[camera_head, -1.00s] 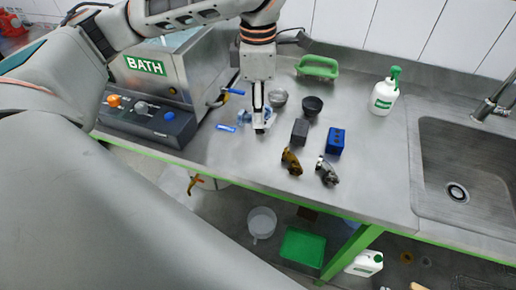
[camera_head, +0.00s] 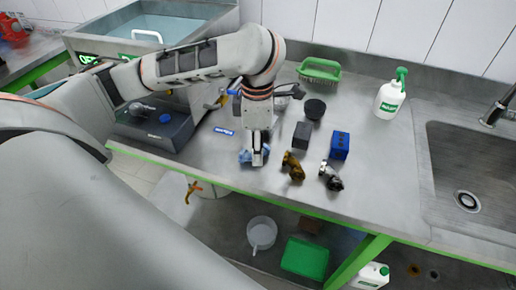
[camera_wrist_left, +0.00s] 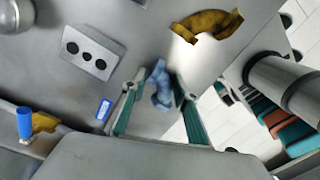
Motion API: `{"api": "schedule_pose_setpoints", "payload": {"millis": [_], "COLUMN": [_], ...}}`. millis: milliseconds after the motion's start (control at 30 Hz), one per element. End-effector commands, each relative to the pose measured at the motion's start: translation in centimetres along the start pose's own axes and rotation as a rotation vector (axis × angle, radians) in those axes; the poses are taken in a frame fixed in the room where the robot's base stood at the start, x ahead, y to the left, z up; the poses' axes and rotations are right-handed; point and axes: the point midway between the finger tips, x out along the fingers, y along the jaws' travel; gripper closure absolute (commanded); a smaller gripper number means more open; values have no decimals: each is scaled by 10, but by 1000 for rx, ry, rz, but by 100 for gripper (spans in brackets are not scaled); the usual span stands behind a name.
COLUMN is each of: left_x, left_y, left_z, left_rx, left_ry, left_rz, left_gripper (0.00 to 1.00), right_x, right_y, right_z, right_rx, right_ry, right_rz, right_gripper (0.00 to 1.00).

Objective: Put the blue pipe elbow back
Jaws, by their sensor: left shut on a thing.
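My left gripper (camera_head: 257,157) points down near the front edge of the bench, left of a brown elbow (camera_head: 293,166). It is shut on the blue pipe elbow (camera_head: 245,156), which shows partly behind the fingers. In the left wrist view the blue pipe elbow (camera_wrist_left: 159,86) sits between the two fingertips of the left gripper (camera_wrist_left: 157,90). I cannot tell how high it is above the bench. The brown elbow also shows in the wrist view (camera_wrist_left: 207,26), apart from the fingers. My right gripper is not in view.
A metal elbow (camera_head: 331,177), a blue block (camera_head: 340,145), a dark block (camera_head: 302,135) and a black cup (camera_head: 315,109) stand to the right. A blue-white label (camera_head: 224,131) lies left. The sink (camera_head: 480,150) is far right. The bath (camera_head: 150,28) is back left.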

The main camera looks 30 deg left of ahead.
Motion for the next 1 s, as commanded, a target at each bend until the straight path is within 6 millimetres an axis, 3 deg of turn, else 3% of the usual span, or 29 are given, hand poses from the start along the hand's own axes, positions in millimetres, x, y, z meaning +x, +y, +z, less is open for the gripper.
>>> {"api": "schedule_pose_setpoints", "payload": {"millis": [200, 233, 300, 700, 1000], "left_x": [2, 2, 2, -2, -57], "left_y": [0, 0, 0, 0, 2], "left_z": [0, 0, 0, 0, 1], "left_rx": [-1, -1, -1, 0, -3], "left_ry": [0, 0, 0, -1, -4], "left_rz": [0, 0, 1, 1, 8], "left_gripper": [100, 68, 53, 53, 53], "right_x": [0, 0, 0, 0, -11], "right_y": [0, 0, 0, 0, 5], "right_z": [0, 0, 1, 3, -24], "right_rx": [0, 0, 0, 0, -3], "right_ry": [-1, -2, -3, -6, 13], "right_rz": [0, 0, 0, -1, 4], "right_gripper": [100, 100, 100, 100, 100]}}
